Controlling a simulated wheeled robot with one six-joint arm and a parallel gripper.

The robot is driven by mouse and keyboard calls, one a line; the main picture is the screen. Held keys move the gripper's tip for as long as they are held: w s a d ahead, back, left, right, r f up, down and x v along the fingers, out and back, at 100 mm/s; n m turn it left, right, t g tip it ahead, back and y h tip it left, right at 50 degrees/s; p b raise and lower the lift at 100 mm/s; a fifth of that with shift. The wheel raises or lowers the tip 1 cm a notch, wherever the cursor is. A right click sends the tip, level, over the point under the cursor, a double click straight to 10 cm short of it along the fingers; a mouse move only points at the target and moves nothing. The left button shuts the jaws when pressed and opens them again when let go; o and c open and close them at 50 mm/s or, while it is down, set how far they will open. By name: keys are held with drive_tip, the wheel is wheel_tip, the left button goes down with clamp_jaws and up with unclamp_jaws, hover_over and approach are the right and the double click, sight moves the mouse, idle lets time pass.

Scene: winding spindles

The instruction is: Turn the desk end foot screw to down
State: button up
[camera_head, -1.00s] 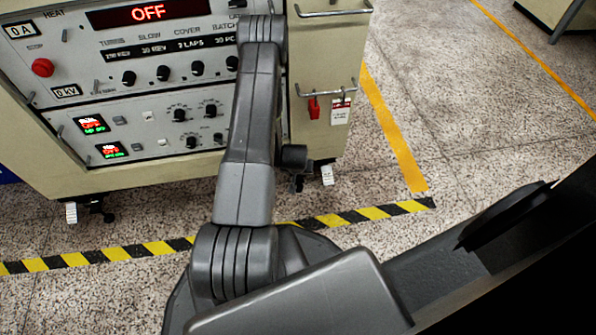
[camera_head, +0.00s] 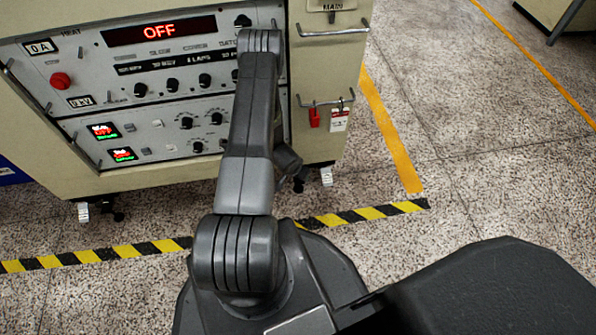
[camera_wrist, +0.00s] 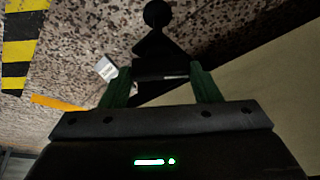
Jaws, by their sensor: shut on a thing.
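My gripper (camera_wrist: 161,70) shows in the wrist view with its two green fingers on either side of a dark foot screw (camera_wrist: 158,48). It is shut on this screw, which appears to be the desk end foot screw under the cabinet. The screw is black with a flared part and a round knob-like end. Its turned position cannot be read in the dark. A dark foot part (camera_head: 299,185) shows beside the arm at the cabinet's lower right corner.
The beige control cabinet (camera_head: 320,142) stands in front, its display reading OFF. A white foot piece (camera_head: 326,175) is near the corner; a white piece also shows in the wrist view (camera_wrist: 107,69). Striped tape (camera_head: 130,250) crosses the floor. Open floor lies to the right.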

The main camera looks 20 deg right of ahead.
idle(0.4)
drive_tip(key=o, duration=1)
drive_tip(key=shift+p+v, duration=1.95)
drive_tip(key=shift+v, duration=4.95)
drive_tip(key=shift+c, duration=0.6)
